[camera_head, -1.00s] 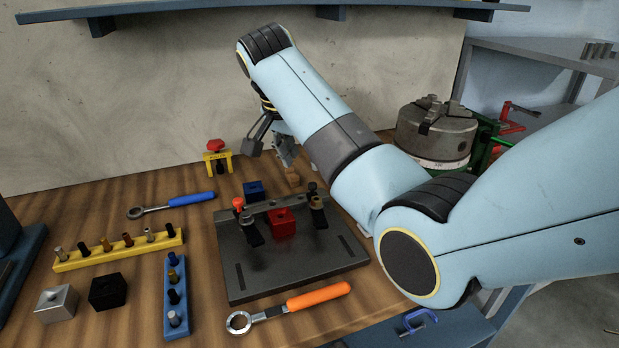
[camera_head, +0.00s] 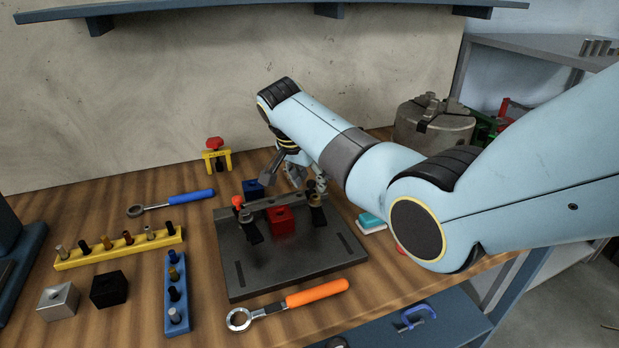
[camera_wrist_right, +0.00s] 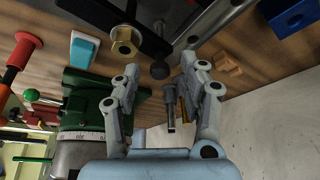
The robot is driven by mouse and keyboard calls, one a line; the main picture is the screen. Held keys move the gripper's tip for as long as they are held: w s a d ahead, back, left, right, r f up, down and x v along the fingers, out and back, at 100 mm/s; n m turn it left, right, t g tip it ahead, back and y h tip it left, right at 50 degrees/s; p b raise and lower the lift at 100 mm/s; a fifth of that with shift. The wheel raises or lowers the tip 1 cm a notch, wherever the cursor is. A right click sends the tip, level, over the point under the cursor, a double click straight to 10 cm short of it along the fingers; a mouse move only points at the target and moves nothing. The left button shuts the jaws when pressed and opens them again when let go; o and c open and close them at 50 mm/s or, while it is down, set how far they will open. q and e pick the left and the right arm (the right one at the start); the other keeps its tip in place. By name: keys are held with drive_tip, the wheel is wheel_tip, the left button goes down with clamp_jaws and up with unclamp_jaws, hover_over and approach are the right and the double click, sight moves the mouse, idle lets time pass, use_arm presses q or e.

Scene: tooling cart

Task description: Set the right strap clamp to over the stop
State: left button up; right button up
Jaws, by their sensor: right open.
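The right strap clamp (camera_head: 318,216), a dark strap with a brass-coloured nut, stands at the right end of the grey stop bar on the dark fixture plate (camera_head: 290,262). Its strap points toward the plate's front, to the right of the red block (camera_head: 281,221). The left strap clamp (camera_head: 250,226), with an orange-red knob, stands at the bar's other end. My right gripper (camera_head: 293,183) is open just behind the right clamp. My left gripper is out of view.
A blue block (camera_head: 253,188) sits behind the bar. A teal-and-white item (camera_head: 371,222) lies right of the plate. An orange-handled wrench (camera_head: 290,303) lies in front, and a yellow socket rail (camera_head: 120,249) is left. A grey chuck (camera_head: 432,125) stands at the back right.

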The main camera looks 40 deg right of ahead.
clamp_jaws()
idle(0.4)
drive_tip(key=m, duration=0.1)
drive_tip(key=m+g, duration=0.1)
drive_tip(key=d+m, duration=0.1)
drive_tip(key=shift+s+d+m, duration=0.1)
drive_tip(key=shift+s+m, duration=0.15)
drive_tip(key=shift+m, duration=0.15)
drive_tip(key=m+g, duration=0.1)
drive_tip(key=m, duration=0.1)
drive_tip(key=s+d+m+g+b, duration=0.1)
drive_tip(key=m, duration=0.2)
drive_tip(key=m+g, duration=0.1)
drive_tip(key=s+m+b, duration=0.1)
drive_tip(key=m, duration=0.1)
drive_tip(key=shift+s+d+y, duration=0.1)
drive_tip(key=shift+d+y, duration=0.15)
drive_tip(key=shift+y, duration=0.05)
drive_tip(key=shift+s+m+g+y, duration=0.3)
drive_tip(key=shift+s+m+g, duration=0.1)
drive_tip(key=shift+m, duration=0.6)
drive_tip(key=shift+s+m+g+y, duration=0.3)
drive_tip(key=shift+s+m+g, duration=0.1)
drive_tip(key=shift+m, duration=0.6)
